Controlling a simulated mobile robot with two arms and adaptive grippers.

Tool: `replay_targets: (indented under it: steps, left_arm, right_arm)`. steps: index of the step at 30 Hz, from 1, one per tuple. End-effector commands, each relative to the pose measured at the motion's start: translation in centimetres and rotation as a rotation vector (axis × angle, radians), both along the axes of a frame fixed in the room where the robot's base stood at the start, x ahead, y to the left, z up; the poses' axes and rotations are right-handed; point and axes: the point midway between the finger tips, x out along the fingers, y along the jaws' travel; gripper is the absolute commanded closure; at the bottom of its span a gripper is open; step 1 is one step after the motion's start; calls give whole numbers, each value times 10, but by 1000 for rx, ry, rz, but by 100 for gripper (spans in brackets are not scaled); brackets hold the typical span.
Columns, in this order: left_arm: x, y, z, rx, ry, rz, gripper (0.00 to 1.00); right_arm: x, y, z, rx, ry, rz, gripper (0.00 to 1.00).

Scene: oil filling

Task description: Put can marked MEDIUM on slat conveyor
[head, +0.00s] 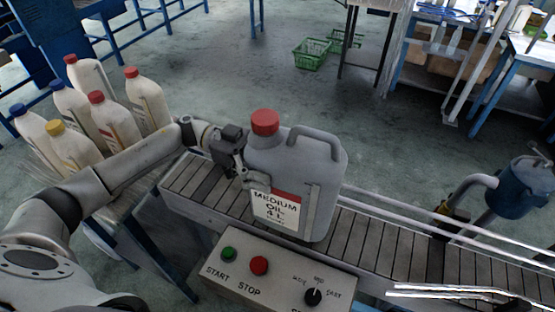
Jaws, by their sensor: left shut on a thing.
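The grey can marked MEDIUM OIL 4 L (320,170) has a red cap and a handle at its upper right. It is upright over the slat conveyor (385,250), in the middle of the head view. Its base is at the slats, but I cannot tell if it rests on them or hangs just above. My left gripper (250,178) reaches in from the left and is shut on the can at its left side. Part of the fingers is hard to make out against the grey can. My right gripper is not in view.
Several pale bottles with red, blue and yellow caps (97,118) stand at the left, behind my left arm. A control box (262,285) with START and STOP buttons is at the conveyor's near side. Metal rails (400,211) and a blue cylinder unit (520,188) are at the right.

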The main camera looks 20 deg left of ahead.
Motion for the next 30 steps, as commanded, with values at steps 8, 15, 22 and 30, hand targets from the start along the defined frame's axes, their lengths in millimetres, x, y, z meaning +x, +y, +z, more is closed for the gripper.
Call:
replay_targets:
  steps: [8, 15, 22, 30]
  left_arm:
    - [0, 0, -2, -2, 0, 0, 51]
    - [0, 0, -7, -2, 0, 0, 51]
    - [0, 0, -11, -2, 0, 0, 51]
    - [0, 0, -12, -1, 0, 0, 0]
  right_arm:
    - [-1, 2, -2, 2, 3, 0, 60]
    - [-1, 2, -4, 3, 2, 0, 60]
    - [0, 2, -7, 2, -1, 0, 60]
    - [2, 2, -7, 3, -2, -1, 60]
